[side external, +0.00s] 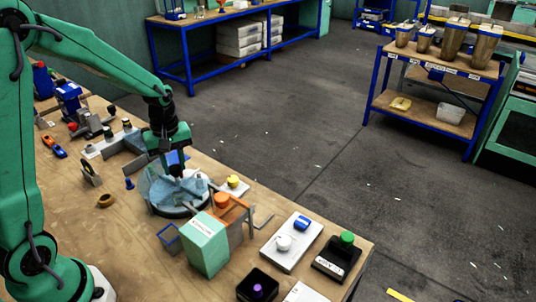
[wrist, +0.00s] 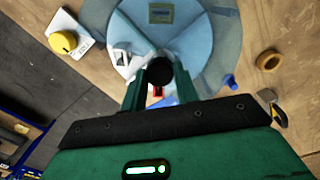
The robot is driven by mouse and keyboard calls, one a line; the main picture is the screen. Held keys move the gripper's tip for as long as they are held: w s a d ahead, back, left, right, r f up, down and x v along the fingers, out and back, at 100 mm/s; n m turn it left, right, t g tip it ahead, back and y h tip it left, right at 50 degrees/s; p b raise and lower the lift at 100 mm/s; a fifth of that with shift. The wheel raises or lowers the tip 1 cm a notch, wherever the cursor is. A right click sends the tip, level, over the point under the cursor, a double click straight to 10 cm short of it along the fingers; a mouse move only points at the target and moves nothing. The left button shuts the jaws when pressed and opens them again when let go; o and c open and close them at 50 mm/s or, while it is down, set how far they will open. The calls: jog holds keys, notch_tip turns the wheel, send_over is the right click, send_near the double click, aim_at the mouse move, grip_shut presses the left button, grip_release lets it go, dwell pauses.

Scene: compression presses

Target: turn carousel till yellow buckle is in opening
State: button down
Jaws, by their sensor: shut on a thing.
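The carousel (side external: 160,199) is a round, pale blue, see-through drum standing on the bench. It fills the upper middle of the wrist view (wrist: 190,45). My gripper (side external: 177,170) reaches down over its middle. In the wrist view my gripper (wrist: 159,76) is shut on a dark round knob (wrist: 160,68) at the carousel's centre. A small white shape and a small red shape show beside the knob, too unclear to name. I cannot make out a yellow buckle or the opening in either view.
A yellow knob on a white plate (side external: 234,182) stands close beside the carousel; it also shows in the wrist view (wrist: 64,41). A pale green box (side external: 206,243) and an orange-topped fixture (side external: 222,201) stand in front. A brown ring (side external: 106,201) lies left, on bare wood.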

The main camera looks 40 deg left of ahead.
jog(key=shift+r+n, duration=0.1)
jog(key=shift+n, duration=2.8)
jog(key=shift+s+n, duration=0.1)
jog(key=shift+n, duration=8.2)
jog(key=shift+d+n, duration=0.1)
jog(key=shift+n, duration=0.3)
jog(key=c, duration=1.1)
grip_release()
jog(key=shift+o, duration=0.2)
